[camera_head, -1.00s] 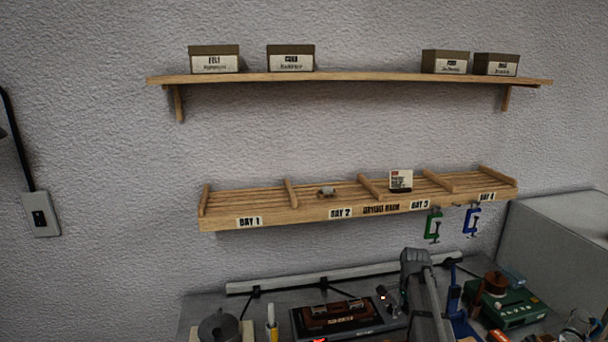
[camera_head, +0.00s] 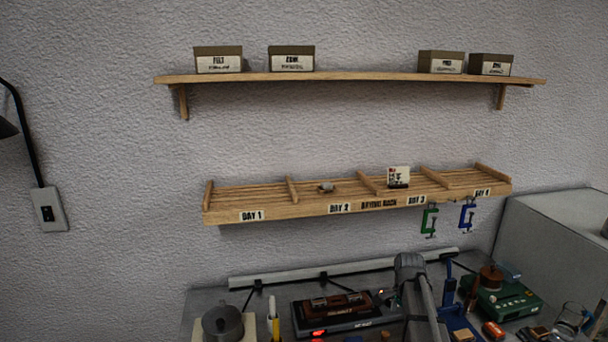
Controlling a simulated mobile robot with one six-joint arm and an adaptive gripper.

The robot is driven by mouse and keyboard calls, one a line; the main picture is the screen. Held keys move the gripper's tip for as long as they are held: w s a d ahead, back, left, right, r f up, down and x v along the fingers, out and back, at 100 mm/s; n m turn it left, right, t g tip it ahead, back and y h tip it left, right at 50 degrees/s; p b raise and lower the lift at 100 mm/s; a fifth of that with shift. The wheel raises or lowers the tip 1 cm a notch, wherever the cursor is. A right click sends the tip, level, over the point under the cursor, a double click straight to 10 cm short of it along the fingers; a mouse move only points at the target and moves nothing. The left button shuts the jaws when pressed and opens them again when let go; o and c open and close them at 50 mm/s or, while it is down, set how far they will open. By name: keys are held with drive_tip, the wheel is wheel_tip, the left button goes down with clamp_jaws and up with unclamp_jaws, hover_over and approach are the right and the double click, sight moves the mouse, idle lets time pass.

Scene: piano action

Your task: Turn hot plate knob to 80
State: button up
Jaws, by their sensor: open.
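A black hot plate (camera_head: 366,324) with a glowing red light at its front left sits on the bench at the bottom of the head view. A brown wooden piece (camera_head: 335,303) lies on top of it. I cannot make out its knob or any dial numbers at this size. My grey arm rises just right of the hot plate, bent at the top. My gripper cannot be made out; the arm or the picture's lower edge hides it.
A grey pot (camera_head: 222,323) stands left of the hot plate. A green device (camera_head: 510,303) and a glass (camera_head: 569,320) stand to the right. Above the bench are a slatted drying rack (camera_head: 300,208) with hanging clamps and a shelf (camera_head: 350,77) with boxes.

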drive_tip(key=s+a+n, duration=1.2)
drive_tip(key=s+n, duration=0.2)
drive_tip(key=s, duration=0.1)
drive_tip(key=f+b, duration=0.3)
drive_tip(key=s+f+b, duration=0.1)
drive_tip(key=f+b, duration=0.2)
drive_tip(key=s+f+b, duration=0.1)
drive_tip(key=f+b, duration=0.2)
drive_tip(key=shift+s+a+f, duration=0.1)
drive_tip(key=shift+s+f, duration=0.05)
drive_tip(key=shift+f, duration=0.05)
drive_tip(key=shift+s+f+b, duration=0.2)
drive_tip(key=shift+f+b, duration=0.15)
drive_tip(key=shift+b, duration=0.15)
